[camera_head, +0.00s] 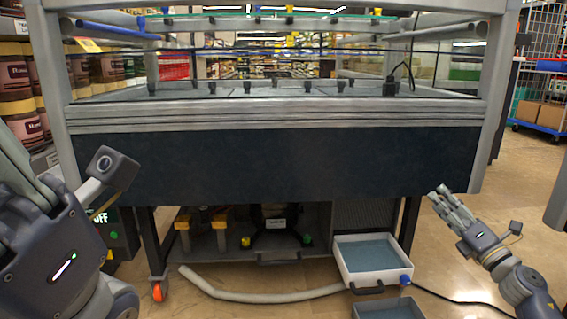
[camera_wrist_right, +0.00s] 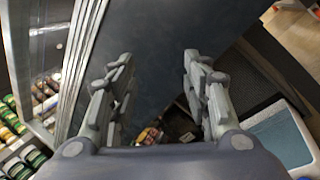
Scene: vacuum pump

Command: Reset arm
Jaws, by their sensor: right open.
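My right gripper (camera_head: 446,204) is at the right in the head view, in front of the right end of the bench's dark front panel. Its two fingers are spread with nothing between them. In the right wrist view the right gripper (camera_wrist_right: 158,82) shows open in front of the dark panel. My left arm comes in at the left of the head view, with a small camera block on it.
A workbench with a dark front panel (camera_head: 270,162) spans the middle. Below it are a white tray with a blue-grey inside (camera_head: 338,262), a pale hose (camera_head: 260,297) and a black cable (camera_head: 455,298). Jars (camera_head: 18,85) stand at the left.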

